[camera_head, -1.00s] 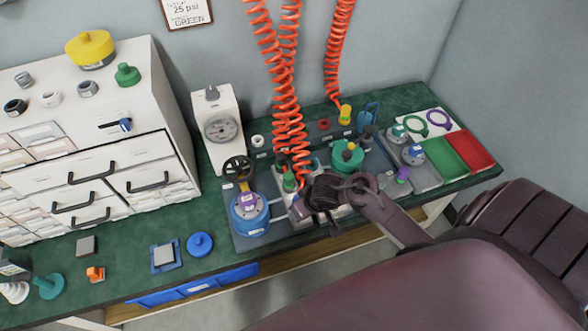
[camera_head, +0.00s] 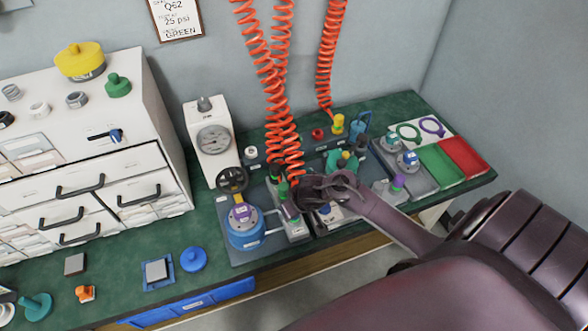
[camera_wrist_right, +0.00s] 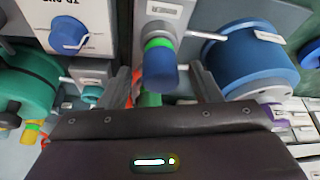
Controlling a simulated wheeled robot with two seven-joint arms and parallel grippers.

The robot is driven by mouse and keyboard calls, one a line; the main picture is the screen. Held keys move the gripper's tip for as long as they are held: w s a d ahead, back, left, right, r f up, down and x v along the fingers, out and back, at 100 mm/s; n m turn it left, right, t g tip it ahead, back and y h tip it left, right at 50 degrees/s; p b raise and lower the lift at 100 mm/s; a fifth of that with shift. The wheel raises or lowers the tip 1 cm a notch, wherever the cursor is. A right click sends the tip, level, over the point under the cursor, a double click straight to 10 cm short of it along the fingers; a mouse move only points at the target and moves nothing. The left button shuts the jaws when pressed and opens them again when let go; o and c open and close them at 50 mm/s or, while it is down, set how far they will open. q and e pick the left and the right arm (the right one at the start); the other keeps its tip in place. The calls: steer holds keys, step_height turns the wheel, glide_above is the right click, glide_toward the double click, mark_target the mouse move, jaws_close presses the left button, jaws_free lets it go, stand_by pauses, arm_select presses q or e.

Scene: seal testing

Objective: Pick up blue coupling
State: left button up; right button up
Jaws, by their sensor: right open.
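In the right wrist view, a blue coupling (camera_wrist_right: 158,63) with a bright green ring sits at the end of a grey block. My right gripper (camera_wrist_right: 161,80) is open and empty, with its two dark fingers on either side of the coupling's blue end; I cannot tell how deep it lies between them. In the head view my right gripper (camera_head: 312,192) is over the fixtures right of the blue vessel (camera_head: 246,232), and it hides the coupling there. My left gripper is not in view.
The blue vessel with a black handwheel (camera_head: 232,180) stands close to my right gripper. Red coiled hoses (camera_head: 283,120) hang just behind it. A teal fitting (camera_head: 343,162) is close on its right. Green (camera_head: 440,165) and red (camera_head: 467,157) trays lie farther right.

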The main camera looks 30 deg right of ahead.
steer(key=c, duration=1.1)
steer(key=shift+r, duration=0.1)
